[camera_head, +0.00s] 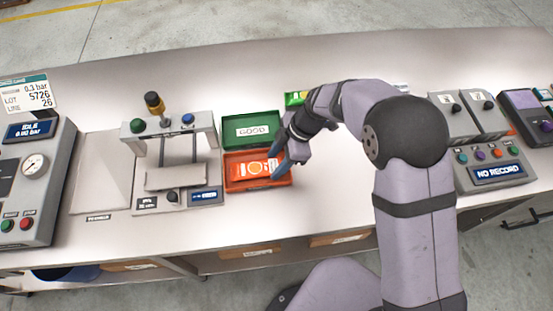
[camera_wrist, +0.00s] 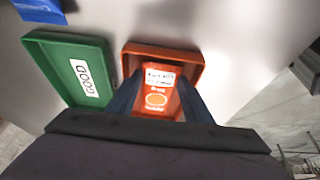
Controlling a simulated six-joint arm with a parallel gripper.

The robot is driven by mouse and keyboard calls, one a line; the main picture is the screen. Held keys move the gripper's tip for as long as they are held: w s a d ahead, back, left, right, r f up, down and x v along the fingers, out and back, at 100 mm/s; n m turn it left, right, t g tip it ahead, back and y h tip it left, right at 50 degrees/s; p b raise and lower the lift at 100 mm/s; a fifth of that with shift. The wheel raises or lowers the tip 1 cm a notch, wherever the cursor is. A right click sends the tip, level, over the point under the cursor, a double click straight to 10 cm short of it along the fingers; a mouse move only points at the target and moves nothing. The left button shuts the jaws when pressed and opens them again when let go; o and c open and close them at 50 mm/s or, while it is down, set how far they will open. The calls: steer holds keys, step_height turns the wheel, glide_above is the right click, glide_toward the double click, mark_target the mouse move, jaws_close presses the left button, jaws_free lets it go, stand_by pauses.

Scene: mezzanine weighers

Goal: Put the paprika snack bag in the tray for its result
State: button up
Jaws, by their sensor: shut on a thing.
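The paprika snack bag, orange-red with a white label (camera_head: 252,169), is at the orange tray (camera_head: 230,186), within its outline. It also shows between my fingers in the wrist view (camera_wrist: 157,88), over the orange tray (camera_wrist: 187,55). My gripper (camera_head: 276,166) is shut on the bag. I cannot tell whether the bag touches the tray floor. The green tray (camera_head: 226,143), marked GOOD, stands directly behind the orange tray and is empty; it also shows in the wrist view (camera_wrist: 55,76). Any label on the orange tray is hidden.
A press-like tester (camera_head: 175,176) stands left of the trays, and a gauge box (camera_head: 35,170) at far left. A green packet (camera_head: 295,98) lies behind the trays. At right, a console (camera_head: 497,174) reads NO RECORD. The bench right of the trays is mostly clear.

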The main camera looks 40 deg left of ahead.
steer(key=shift+f, duration=0.2)
steer(key=o, duration=1.1)
steer(key=shift+o, duration=0.2)
steer(key=shift+r, duration=0.15)
steer(key=shift+r, duration=0.15)
steer(key=shift+w+r, duration=0.15)
steer(key=shift+r, duration=0.05)
steer(key=b+v, duration=0.4)
steer(key=v, duration=0.7)
steer(key=shift+r, duration=0.2)
steer(key=shift+d, duration=0.1)
